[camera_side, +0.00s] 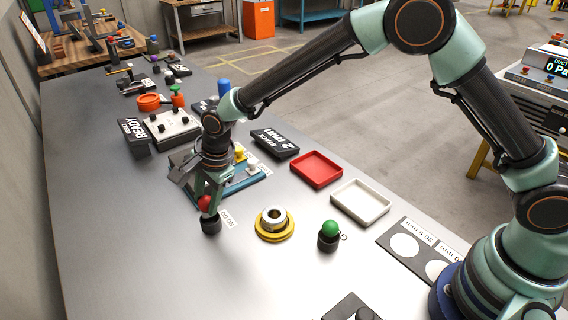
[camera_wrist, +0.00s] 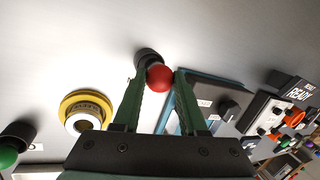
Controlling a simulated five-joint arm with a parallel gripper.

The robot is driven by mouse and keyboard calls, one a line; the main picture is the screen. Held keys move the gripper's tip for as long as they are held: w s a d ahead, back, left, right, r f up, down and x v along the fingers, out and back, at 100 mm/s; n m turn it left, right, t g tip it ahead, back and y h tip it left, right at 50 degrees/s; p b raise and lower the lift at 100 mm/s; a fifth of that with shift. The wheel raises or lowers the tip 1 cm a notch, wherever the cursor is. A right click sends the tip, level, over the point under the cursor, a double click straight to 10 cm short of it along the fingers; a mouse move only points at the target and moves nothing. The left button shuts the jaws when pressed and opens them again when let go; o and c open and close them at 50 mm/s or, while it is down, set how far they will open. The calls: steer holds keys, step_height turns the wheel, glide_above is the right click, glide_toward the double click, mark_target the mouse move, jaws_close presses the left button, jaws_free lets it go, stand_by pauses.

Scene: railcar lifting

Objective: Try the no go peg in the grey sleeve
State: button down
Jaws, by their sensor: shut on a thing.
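The no go peg has a red ball top (camera_side: 205,202) and stands in a dark round holder (camera_side: 211,225) beside a label reading NO GO. My gripper (camera_side: 208,196) points down over it and is shut on the red ball, which also shows between the fingers in the wrist view (camera_wrist: 160,78). The grey sleeve (camera_side: 273,216) sits upright in a yellow round base (camera_side: 275,231), to the right of the peg. Its open bore faces up and looks empty. The peg's shaft is hidden.
A green-topped peg (camera_side: 330,228) stands in its own dark holder right of the sleeve. A red tray (camera_side: 316,169) and a white tray (camera_side: 361,203) lie behind. A blue-edged fixture (camera_side: 240,185) is close behind my gripper. The front left bench is clear.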

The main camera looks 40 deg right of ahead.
mark_target(206, 198)
step_height(206, 198, up, 17)
steer(key=s+d+f, duration=0.8)
steer(key=d+f, duration=0.1)
steer(key=d, duration=0.3)
step_height(206, 198, down, 6)
steer(key=shift+s+a+g+h, duration=0.2)
steer(key=shift+a+g+h, duration=0.05)
steer(key=shift+g+h, duration=0.15)
steer(key=shift+f, duration=0.1)
stand_by(0.4)
steer(key=shift+a, duration=0.15)
stand_by(0.4)
steer(key=shift+s+f, duration=0.1)
steer(key=shift+f, duration=0.35)
stand_by(2.1)
steer(key=shift+w+a+v, duration=0.1)
steer(key=shift+w+v, duration=0.1)
steer(key=shift+v, duration=0.7)
steer(key=shift+w+a+v, duration=0.1)
steer(key=shift+w+v, duration=0.1)
steer(key=shift+v, duration=0.7)
steer(key=shift+w+a+v, duration=0.1)
steer(key=shift+w+v, duration=0.05)
steer(key=shift+v, duration=0.8)
